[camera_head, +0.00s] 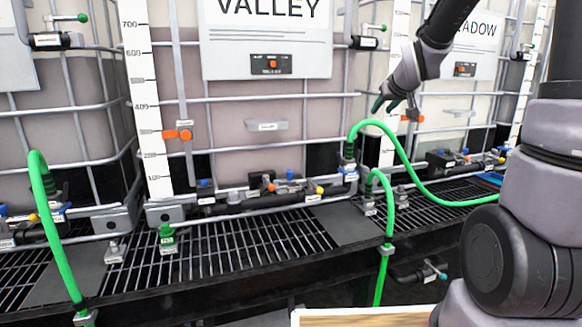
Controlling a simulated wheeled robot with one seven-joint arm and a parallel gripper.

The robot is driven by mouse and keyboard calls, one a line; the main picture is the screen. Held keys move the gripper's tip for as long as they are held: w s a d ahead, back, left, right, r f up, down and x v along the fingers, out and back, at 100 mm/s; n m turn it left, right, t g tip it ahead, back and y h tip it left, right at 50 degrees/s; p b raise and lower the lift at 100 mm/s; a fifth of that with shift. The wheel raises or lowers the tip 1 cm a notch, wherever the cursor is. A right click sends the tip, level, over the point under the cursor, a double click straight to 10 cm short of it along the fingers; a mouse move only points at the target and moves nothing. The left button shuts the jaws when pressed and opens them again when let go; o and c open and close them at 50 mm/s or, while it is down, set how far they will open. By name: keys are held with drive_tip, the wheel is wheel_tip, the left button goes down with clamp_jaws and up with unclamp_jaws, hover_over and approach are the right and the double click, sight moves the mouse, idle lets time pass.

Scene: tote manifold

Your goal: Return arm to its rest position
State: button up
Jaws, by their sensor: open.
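My gripper (388,103) is in the upper right of the head view, at the end of my arm, which comes down from the top edge. Its dark fingers point down and to the left. They are apart and hold nothing that I can see. The gripper appears just above the top bend of a green hose (384,128), in front of the caged totes. I cannot tell the exact gap between the fingers and the hose.
A caged tote with a VALLEY sign (266,50) stands behind. Valves (268,185) and hose fittings line the dark grating (250,240). Another green hose (58,250) hangs at left. A wooden surface (365,318) shows at the bottom edge.

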drive_tip(key=s+a+r+m+g+y, duration=0.1)
drive_tip(key=s+r+m+g, duration=0.1)
drive_tip(key=s, duration=1.3)
drive_tip(key=s+a+r+m+g, duration=0.1)
drive_tip(key=s+r+m+g, duration=0.1)
drive_tip(key=s, duration=1.2)
drive_tip(key=shift+s+a+r+m+y, duration=0.15)
drive_tip(key=shift+s+m+y, duration=0.25)
drive_tip(key=shift+m, duration=0.3)
